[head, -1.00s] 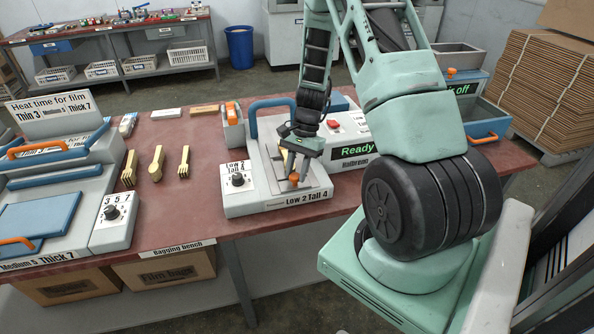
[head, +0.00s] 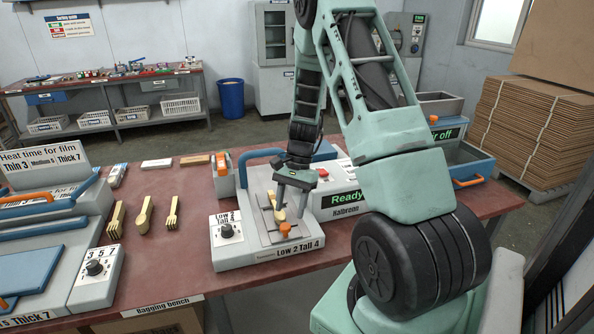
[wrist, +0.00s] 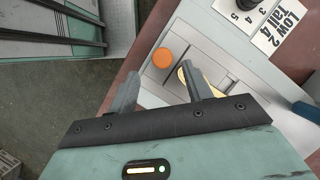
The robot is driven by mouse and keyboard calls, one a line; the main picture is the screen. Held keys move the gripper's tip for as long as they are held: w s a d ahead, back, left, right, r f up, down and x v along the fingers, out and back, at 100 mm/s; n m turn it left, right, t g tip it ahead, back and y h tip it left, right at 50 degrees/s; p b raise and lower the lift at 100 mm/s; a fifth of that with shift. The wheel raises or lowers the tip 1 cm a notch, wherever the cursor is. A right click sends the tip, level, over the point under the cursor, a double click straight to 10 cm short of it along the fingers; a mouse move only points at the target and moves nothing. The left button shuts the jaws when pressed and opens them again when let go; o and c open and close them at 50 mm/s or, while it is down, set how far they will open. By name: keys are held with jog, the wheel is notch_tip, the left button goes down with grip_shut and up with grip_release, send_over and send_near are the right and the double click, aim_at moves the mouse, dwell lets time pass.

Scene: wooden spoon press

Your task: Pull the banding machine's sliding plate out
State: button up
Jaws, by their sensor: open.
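The banding machine (head: 232,257) is a pale grey box labelled "Low 2 Tall 4" at the front of the bench. Its grey sliding plate (head: 268,237) has an orange knob (head: 285,228) near the front edge. In the wrist view the knob (wrist: 162,57) shows just beyond the fingertips, roughly between their lines. My gripper (head: 290,210) is open and empty, above the plate and apart from the knob. Pale wooden cutlery (head: 277,213) lies on the plate, partly hidden by a finger.
A dial (head: 228,231) is on the machine's left front, and a blue handle (head: 262,154) arches behind. Wooden cutlery (head: 144,216) lies on the bench to the left, near a film sealer (head: 95,285). A "Ready" display unit (head: 342,200) stands close on the right.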

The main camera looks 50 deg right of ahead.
jog(key=s+b+v, duration=0.1)
jog(key=v, duration=1.1)
jog(key=shift+w+r, duration=0.35)
jog(key=shift+w, duration=0.15)
jog(key=a+r+n+h, duration=0.25)
jog(key=a+n, duration=0.85)
jog(key=a, duration=1.5)
jog(key=s+a+n+h, duration=0.1)
jog(key=s+a+n, duration=1.1)
jog(key=s+a, duration=0.3)
jog(key=s, duration=0.3)
jog(key=shift+s+a+f+n+t, duration=0.2)
jog(key=shift+a+n+t, duration=0.1)
jog(key=shift+t, duration=0.1)
